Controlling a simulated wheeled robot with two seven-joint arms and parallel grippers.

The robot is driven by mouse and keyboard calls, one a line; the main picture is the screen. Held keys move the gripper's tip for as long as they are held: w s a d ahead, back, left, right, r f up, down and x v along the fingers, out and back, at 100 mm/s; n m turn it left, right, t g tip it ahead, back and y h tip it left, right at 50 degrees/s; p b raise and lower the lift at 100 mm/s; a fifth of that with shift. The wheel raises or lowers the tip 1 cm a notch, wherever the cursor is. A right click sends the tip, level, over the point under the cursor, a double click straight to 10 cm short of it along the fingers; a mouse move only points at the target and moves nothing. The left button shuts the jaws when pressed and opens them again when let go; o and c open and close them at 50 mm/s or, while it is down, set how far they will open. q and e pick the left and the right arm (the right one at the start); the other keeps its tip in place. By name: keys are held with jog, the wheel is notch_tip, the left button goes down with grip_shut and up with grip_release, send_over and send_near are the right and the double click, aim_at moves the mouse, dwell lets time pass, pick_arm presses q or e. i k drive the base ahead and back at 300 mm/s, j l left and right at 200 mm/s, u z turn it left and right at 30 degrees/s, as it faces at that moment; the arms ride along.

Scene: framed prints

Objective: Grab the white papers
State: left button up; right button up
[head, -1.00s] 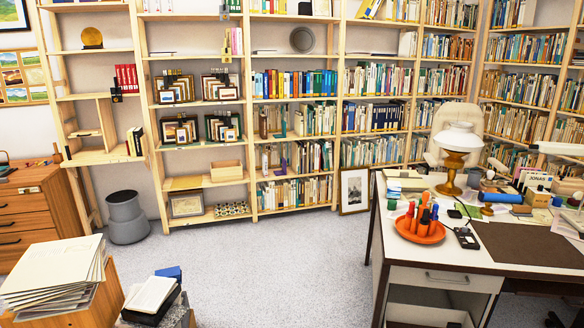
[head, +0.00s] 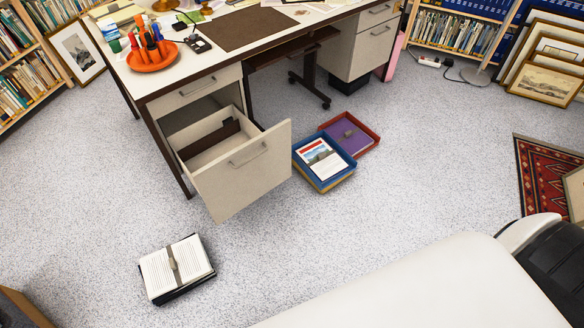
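A stack of white printed pages (head: 174,265) lies on the floor at the lower left, with a grey-brown weight or clip across its middle and a dark thing under it. A sheet with a red band and a picture (head: 322,160) lies in a blue tray (head: 327,181) on the floor by the desk. I cannot tell which of these are the task's white papers. Loose papers also lie along the desk's back edge, cut off by the top of the view. Neither of my grippers shows in the head view.
The desk's lower drawer (head: 249,171) is pulled out over the floor. A red tray (head: 369,141) with a purple item touches the blue one. Framed prints (head: 547,60) lean at the right near a rug (head: 544,179). A large white shape fills the lower right. Mid-floor is clear.

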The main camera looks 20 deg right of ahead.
aim_at(174, 266)
jog(key=z, duration=0.35)
jog(key=u, duration=1.1)
jog(key=i+j+z, duration=0.05)
